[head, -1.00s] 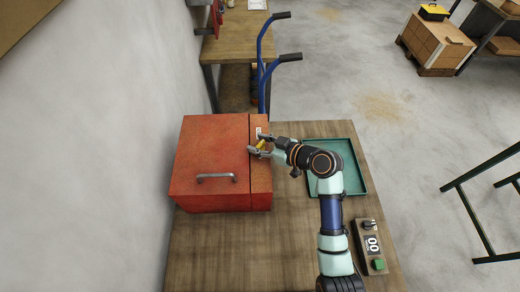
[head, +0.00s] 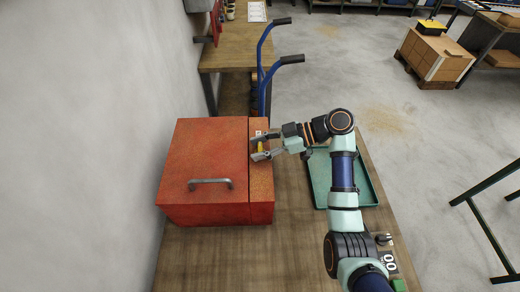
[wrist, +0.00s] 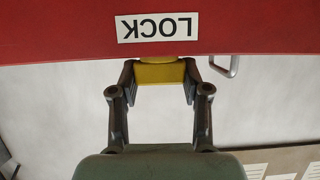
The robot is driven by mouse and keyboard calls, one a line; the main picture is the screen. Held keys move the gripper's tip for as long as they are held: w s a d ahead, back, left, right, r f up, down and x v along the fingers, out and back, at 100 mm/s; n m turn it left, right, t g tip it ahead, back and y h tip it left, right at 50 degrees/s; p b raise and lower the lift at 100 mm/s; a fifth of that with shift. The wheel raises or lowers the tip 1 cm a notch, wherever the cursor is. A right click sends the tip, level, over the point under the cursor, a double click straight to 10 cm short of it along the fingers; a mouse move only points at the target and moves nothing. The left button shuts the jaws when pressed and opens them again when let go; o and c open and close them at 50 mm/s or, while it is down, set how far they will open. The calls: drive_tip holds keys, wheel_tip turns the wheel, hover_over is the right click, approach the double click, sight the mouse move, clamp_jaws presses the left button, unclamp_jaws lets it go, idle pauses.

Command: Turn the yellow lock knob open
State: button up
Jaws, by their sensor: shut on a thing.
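The yellow lock knob (head: 260,147) sits on the right part of the red box (head: 205,160), near a small white label. In the wrist view the yellow knob (wrist: 160,73) is a flat bar below the white LOCK label (wrist: 158,27), which appears upside down. My gripper (head: 262,146) reaches it from the right. In the wrist view my gripper (wrist: 160,84) has one dark finger on each side of the knob, shut on it. The knob's base is partly hidden at the box's edge.
The box has a grey handle (head: 210,183) on its lid and stands on a wooden table (head: 235,262). A green tray (head: 320,185) lies beneath my arm. A blue hand truck (head: 262,75) stands behind. A wall is close on the left.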

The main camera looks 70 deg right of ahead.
idle(0.4)
drive_tip(key=o, duration=1.2)
drive_tip(key=shift+c, duration=0.2)
drive_tip(key=v, duration=1.2)
